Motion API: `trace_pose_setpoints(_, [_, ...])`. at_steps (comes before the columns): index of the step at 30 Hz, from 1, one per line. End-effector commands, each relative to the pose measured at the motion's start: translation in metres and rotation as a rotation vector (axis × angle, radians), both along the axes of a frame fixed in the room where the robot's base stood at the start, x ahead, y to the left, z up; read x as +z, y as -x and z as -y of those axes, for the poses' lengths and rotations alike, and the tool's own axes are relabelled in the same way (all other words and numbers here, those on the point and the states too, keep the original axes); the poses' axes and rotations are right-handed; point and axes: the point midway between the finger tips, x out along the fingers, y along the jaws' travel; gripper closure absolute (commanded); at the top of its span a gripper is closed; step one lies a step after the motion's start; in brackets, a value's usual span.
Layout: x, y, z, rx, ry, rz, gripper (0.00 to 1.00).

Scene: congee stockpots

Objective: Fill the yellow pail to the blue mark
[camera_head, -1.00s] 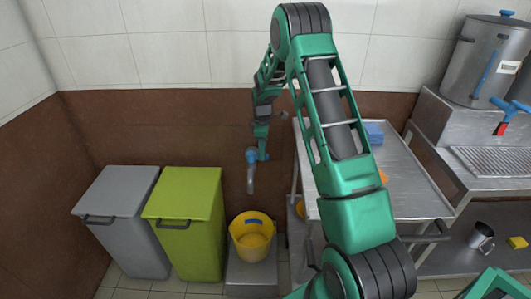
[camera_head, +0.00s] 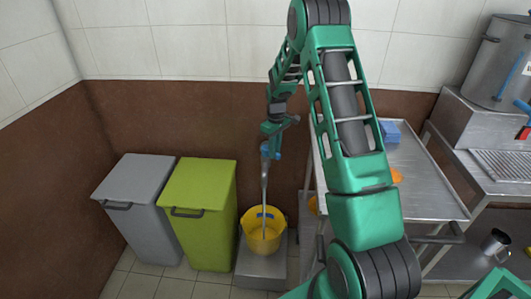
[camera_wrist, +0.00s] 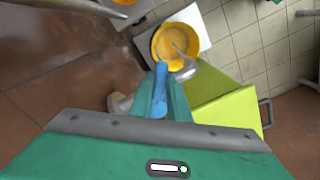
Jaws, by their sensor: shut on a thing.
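The yellow pail (camera_head: 256,240) stands upright on a low grey platform, with a blue mark (camera_head: 265,215) on its inner wall. It also shows in the wrist view (camera_wrist: 159,42). My gripper (camera_head: 271,141) is above the pail, shut on the blue handle (camera_wrist: 159,92) of a grey metal tool (camera_wrist: 188,72), which looks like a dipper or ladle. A thin pale streak (camera_head: 264,205) runs from the tool down into the pail and looks like poured liquid. The level inside the pail is too small to read against the mark.
A lime-green bin (camera_head: 200,215) and a grey bin (camera_head: 143,205) stand left of the pail. A steel table (camera_head: 425,190) with a blue item (camera_head: 389,132) is to the right. A large stockpot (camera_head: 495,60) stands at the far right; a metal mug (camera_head: 495,243) sits below.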

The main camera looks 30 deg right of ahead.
Motion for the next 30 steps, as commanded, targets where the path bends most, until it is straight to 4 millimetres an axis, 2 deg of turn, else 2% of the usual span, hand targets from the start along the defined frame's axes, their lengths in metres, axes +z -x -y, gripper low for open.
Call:
trace_pose_setpoints(3, [0.0033,-0.0025,0.0080,-0.021,0.004,0.013,1.00])
trace_pose_setpoints(14, [0.0035,-0.0019,0.0116,-0.026,0.004,0.014,1.00])
trace_pose_setpoints(15, [0.0036,-0.0018,0.0118,-0.027,0.004,0.015,0.82])
trace_pose_setpoints(17, [0.0035,-0.0015,0.0119,-0.027,0.003,0.014,0.68])
trace_pose_setpoints(18, [0.0032,-0.0008,0.0119,-0.027,0.003,0.011,0.66])
trace_pose_setpoints(26, [0.0020,0.0018,0.0117,-0.027,0.001,0.006,0.66])
trace_pose_setpoints(30, [0.0101,0.0014,0.0117,-0.027,0.001,0.007,0.66])
